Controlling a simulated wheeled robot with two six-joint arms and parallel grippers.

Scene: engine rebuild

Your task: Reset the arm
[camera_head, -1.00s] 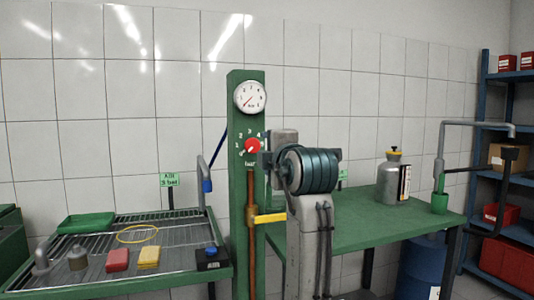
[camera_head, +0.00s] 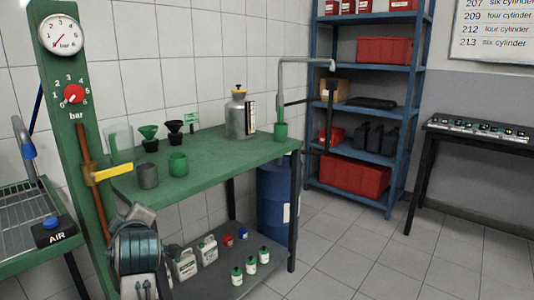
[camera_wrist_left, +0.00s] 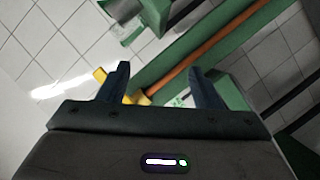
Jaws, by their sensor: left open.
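My left arm (camera_head: 138,250) shows at the lower left of the head view, its teal ribbed joint in front of the green post and the bench's near corner. Its gripper cannot be made out there. In the left wrist view my left gripper (camera_wrist_left: 162,88) is open, with two dark fingers apart and nothing between them held. Beyond the fingers are the copper pipe (camera_wrist_left: 200,58) and a yellow lever (camera_wrist_left: 132,96); both look apart from the fingers. My right gripper is in neither view.
The green post (camera_head: 62,110) carries a gauge (camera_head: 61,36) and red knob (camera_head: 73,94). The green bench (camera_head: 215,165) holds funnels, cups and a metal canister (camera_head: 240,115); bottles stand on its lower shelf. A blue drum (camera_head: 277,195) and blue shelving (camera_head: 403,130) stand beyond. Floor at right is clear.

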